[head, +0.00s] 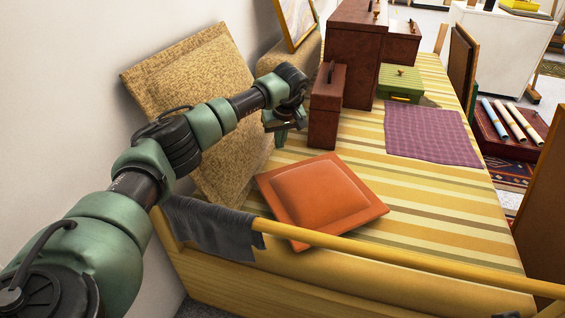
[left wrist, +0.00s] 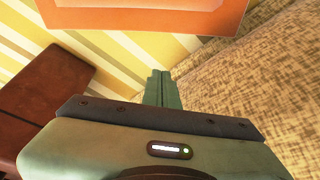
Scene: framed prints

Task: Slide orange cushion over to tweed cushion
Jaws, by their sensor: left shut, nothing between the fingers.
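The orange cushion (head: 318,193) lies flat on the striped bed cover, near the yellow front rail. The tweed cushion (head: 190,100) is large and tan and leans against the wall on the left. My left gripper (head: 281,137) is shut and empty, low over the cover between the tweed cushion and a brown case. In the left wrist view its closed fingers (left wrist: 161,88) point toward the orange cushion (left wrist: 150,14), with a gap of striped cover between. The tweed cushion (left wrist: 250,85) is close on the right there.
An upright brown case (head: 327,108) stands close to the right of my left gripper. A larger brown case (head: 352,50), a green box (head: 400,82) and a purple cloth (head: 432,133) are farther back. A grey cloth (head: 212,226) hangs over the yellow rail (head: 400,259).

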